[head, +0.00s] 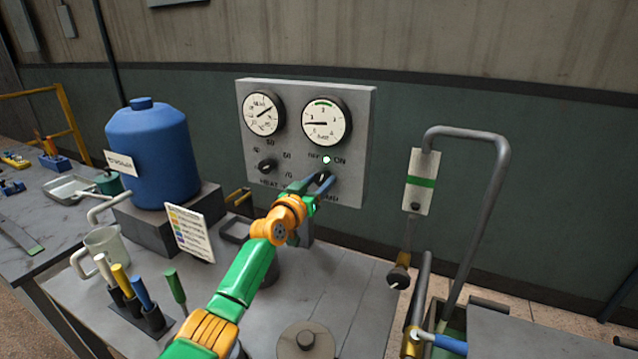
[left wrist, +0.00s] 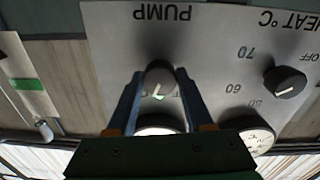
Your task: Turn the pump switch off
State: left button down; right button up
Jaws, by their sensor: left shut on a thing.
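The pump switch (head: 324,177) is a dark round knob at the lower right of the grey panel (head: 358,120), below the words OFF and ON. A white lamp (head: 326,160) sits between those words. My left gripper (head: 318,183) is at the panel, shut on the pump switch. The upside-down left wrist view shows the knob (left wrist: 160,76) between my left gripper's fingers (left wrist: 160,95), with the PUMP label readable above. A small pale pointer mark shows at the knob's lower edge there. The fingers partly cover the label in the head view. My right gripper is out of view.
The heat knob (head: 266,166) is left of the pump switch, under two gauges. A blue tank (head: 155,150), a label card (head: 190,233) and coloured-handled tools (head: 140,292) stand left on the bench. A bent pipe (head: 486,220) stands right. Bench space right of my arm is mostly clear.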

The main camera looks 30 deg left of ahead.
pick_arm(q)
jog(key=n, duration=0.4)
jog(key=shift+n, duration=0.3)
jog(key=n, duration=0.5)
jog(key=shift+n, duration=0.3)
jog(key=shift+c, duration=1.4)
grip_release()
jog(key=shift+w+d, duration=0.1)
jog(key=shift+s+p, duration=0.25)
jog(key=shift+p, duration=0.15)
jog(key=s+p, duration=0.1)
jog(key=s, duration=0.5)
jog(key=shift+s+d, duration=0.15)
jog(key=shift+s, duration=0.2)
jog(key=shift+f, duration=0.2)
